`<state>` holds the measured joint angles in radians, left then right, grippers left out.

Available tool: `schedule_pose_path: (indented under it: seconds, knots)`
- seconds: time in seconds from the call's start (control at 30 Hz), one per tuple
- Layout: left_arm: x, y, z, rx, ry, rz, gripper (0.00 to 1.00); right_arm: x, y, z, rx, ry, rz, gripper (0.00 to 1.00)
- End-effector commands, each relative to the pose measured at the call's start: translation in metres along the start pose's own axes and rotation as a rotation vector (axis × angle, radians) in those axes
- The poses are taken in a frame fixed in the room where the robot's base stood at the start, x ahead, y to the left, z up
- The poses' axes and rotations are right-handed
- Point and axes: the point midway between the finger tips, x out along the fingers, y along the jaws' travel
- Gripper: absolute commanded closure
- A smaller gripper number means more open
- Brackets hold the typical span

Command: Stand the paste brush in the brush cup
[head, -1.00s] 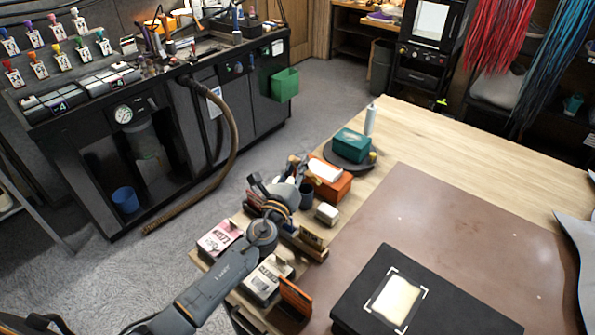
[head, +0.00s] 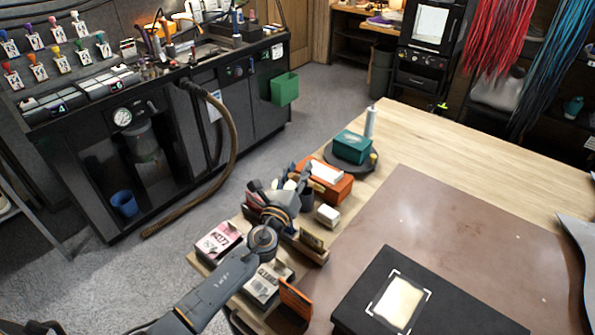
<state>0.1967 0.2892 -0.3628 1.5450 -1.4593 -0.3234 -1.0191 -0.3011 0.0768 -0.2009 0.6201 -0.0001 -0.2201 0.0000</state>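My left arm comes in from the lower left and its gripper (head: 293,177) is over the back left part of the wooden table, close beside a dark cup (head: 307,197) that appears to be the brush cup. The gripper body covers part of the cup and its surroundings. I cannot make out the paste brush for certain, nor whether the fingers hold it. The fingers are small and mixed with dark shapes behind them, so their opening is unclear. My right gripper is not in view.
An orange box (head: 332,184) with a white top stands just behind the cup. A white block (head: 327,215) is to its right. A teal box (head: 352,147) sits on a dark round stand. Pink (head: 218,241) and pale (head: 266,283) boxes lie nearer. The brown mat (head: 450,220) is largely bare.

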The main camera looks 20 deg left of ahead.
Motion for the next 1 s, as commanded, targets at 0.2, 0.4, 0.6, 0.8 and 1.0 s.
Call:
schedule_pose_path:
  seconds: [0.2,0.4,0.6,0.8,1.0]
  knots:
    - [0.000,0.000,0.000,0.000,0.000,0.000,0.57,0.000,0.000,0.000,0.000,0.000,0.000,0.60]
    - [0.001,-0.003,0.008,0.001,-0.001,0.000,0.57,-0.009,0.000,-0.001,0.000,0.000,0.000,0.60]
    - [-0.027,-0.003,0.008,0.000,0.004,0.000,0.57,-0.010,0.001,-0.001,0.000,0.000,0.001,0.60]
    - [-0.074,-0.003,0.007,0.000,0.003,0.000,0.57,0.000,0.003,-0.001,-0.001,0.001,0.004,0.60]
    - [-0.106,-0.004,0.009,0.000,0.001,-0.001,0.57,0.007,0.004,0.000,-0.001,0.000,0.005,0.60]
